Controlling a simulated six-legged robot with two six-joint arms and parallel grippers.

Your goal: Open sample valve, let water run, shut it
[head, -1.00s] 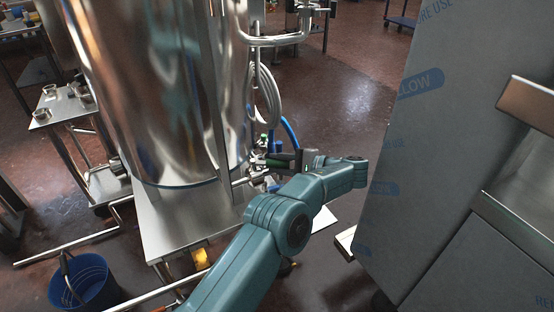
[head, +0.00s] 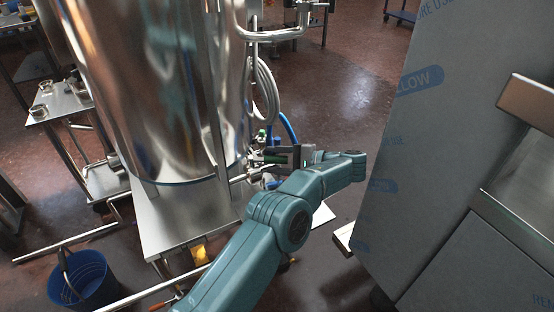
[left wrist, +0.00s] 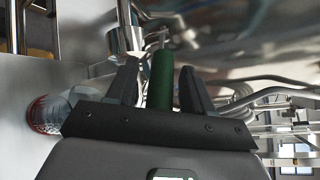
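The tall shiny steel tank (head: 150,90) stands at the left in the head view. A valve with pipe fittings (head: 240,176) sits low on its right side. My left gripper (head: 272,155) is at this valve, its fingers pointing left toward the tank. In the left wrist view a green handle (left wrist: 160,80) stands between the two dark fingers of my left gripper (left wrist: 161,82). A narrow gap shows on each side of the handle, so the gripper is open around it. I cannot make out any running water. My right gripper is not in view.
A blue bucket (head: 84,284) stands on the floor at the lower left. A clear container with red on it (left wrist: 48,114) shows in the left wrist view. A tall film-wrapped cabinet (head: 430,150) stands close on the right. A coiled hose (head: 264,95) hangs behind the valve.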

